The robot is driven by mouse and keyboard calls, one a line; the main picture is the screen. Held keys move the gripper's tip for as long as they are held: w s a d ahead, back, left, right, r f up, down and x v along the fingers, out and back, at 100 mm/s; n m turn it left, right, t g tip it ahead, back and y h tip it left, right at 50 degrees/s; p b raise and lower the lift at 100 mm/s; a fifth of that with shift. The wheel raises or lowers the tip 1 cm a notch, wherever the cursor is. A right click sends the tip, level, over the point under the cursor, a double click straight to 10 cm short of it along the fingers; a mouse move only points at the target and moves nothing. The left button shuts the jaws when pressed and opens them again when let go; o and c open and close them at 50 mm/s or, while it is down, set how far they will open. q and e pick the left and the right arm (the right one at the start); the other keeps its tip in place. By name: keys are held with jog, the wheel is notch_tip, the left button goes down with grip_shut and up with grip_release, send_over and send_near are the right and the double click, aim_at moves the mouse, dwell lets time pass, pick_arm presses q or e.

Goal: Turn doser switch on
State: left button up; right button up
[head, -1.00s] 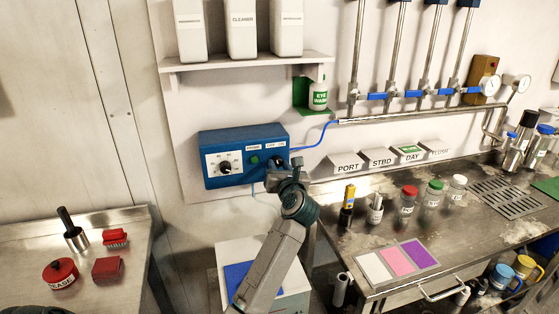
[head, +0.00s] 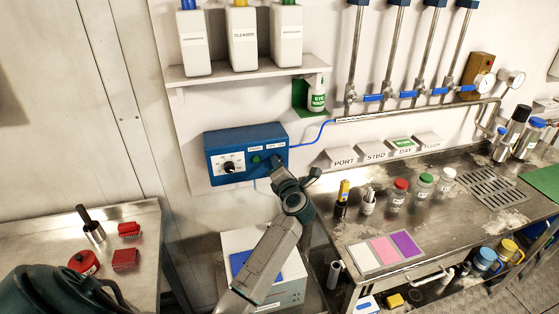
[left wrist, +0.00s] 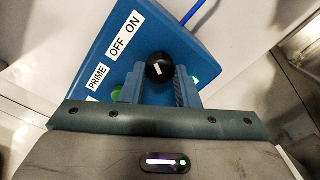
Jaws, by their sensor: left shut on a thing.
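The blue doser box (head: 219,143) hangs on the wall below the shelf. In the left wrist view its face (left wrist: 150,28) carries PRIME, OFF and ON labels and a green button (left wrist: 116,92). The doser switch is a black round knob (left wrist: 158,68) with a short white mark; I cannot tell which label the mark points to. My left gripper (left wrist: 158,88) is shut on this knob, one finger on each side. In the head view the left gripper (head: 279,165) covers the knob at the box's lower right. My right gripper is not in view.
A dial (head: 231,166) sits on the left of the box face. A blue hose (head: 318,140) runs right from the box. The shelf (head: 245,75) with bottles is above. A steel bench (head: 445,215) with small bottles is at right, another bench (head: 60,235) at left.

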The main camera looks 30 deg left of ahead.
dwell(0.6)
pick_arm(q)
jog(key=o, duration=1)
jog(key=b+v, duration=0.4)
jog(key=v, duration=0.6)
jog(key=shift+s+d, duration=0.25)
jog(key=shift+s, duration=0.05)
jog(key=shift+f, duration=0.1)
